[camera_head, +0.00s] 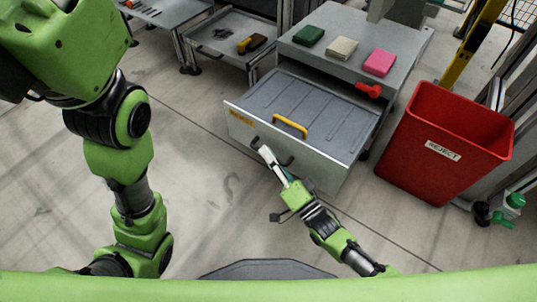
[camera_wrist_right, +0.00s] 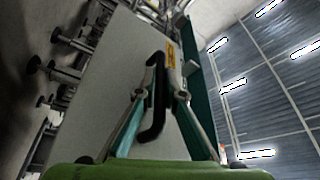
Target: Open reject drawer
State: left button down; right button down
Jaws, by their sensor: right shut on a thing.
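The reject drawer (camera_head: 325,165) is pulled out from the grey cabinet (camera_head: 345,45). Its grey ribbed inside shows, and a yellow handle-shaped piece lies in it (camera_head: 290,126). A small yellow label (camera_head: 240,116) sits at the left of its pale front. My right gripper (camera_head: 265,152) is at the drawer front, shut on the black drawer handle (camera_wrist_right: 155,105). In the wrist view the two fingers (camera_wrist_right: 158,93) meet the handle from both sides. My left arm shows at the left, but its gripper is out of view.
A red reject bin (camera_head: 430,175) stands right of the drawer. Floor left of the drawer is clear.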

jog(key=shift+f, duration=0.1)
jog(key=c, duration=2.4)
grip_release()
jog(key=shift+d, duration=0.1)
jog(key=v, duration=1.2)
